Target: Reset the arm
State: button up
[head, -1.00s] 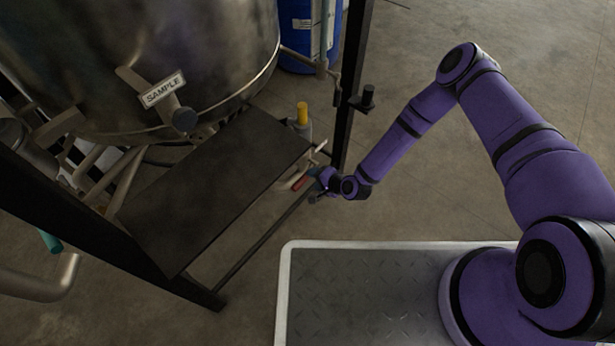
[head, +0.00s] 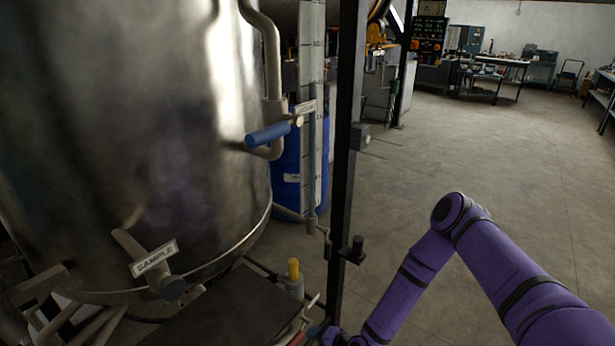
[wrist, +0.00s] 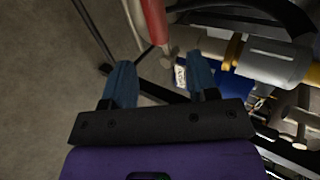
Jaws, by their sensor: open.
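My purple arm reaches down along the lower right of the head view, and its wrist end is cut off by the bottom edge. My gripper (wrist: 160,72) is open in the wrist view, its two blue fingers apart with nothing held between them. A red handle (wrist: 153,20) on a metal stem lies just ahead of the gap between the fingertips; I cannot tell how far off. In the head view only a bit of red (head: 297,338) shows at the bottom edge, close to my wrist.
A large steel vessel (head: 130,110) with a SAMPLE tag (head: 154,258) fills the left. A dark shelf (head: 215,310) sits below it. A black post (head: 346,130) stands close beside my arm. A blue drum (head: 287,175) is behind. Open concrete floor (head: 500,170) lies right.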

jog(key=w+d+r+n+g+h, duration=0.1)
jog(key=w+d+r+n, duration=0.2)
jog(key=r, duration=0.4)
jog(key=w+d+r+n+h, duration=0.1)
jog(key=w+d+r+h, duration=0.1)
jog(key=w+d+r, duration=0.35)
jog(key=w+d+r+n+g+h, duration=0.1)
jog(key=w+d+r+n, duration=0.1)
jog(key=r, duration=0.7)
jog(key=s+d+r+n+h, duration=0.15)
jog(key=d+r, duration=0.25)
jog(key=r, duration=0.7)
jog(key=d+r+h, duration=0.2)
jog(key=d+r, duration=0.2)
jog(key=r, duration=0.7)
jog(key=s+d+r+h, duration=0.1)
jog(key=s+d+r, duration=0.3)
jog(key=s+r, duration=0.7)
jog(key=s+d+r+h, duration=0.1)
jog(key=s+d+r, duration=0.2)
jog(key=s+r, duration=0.8)
jog(key=s+d+r, duration=0.1)
jog(key=s+r, duration=0.1)
jog(key=s, duration=0.9)
jog(key=shift+r, duration=0.35)
jog(key=shift+y, duration=0.25)
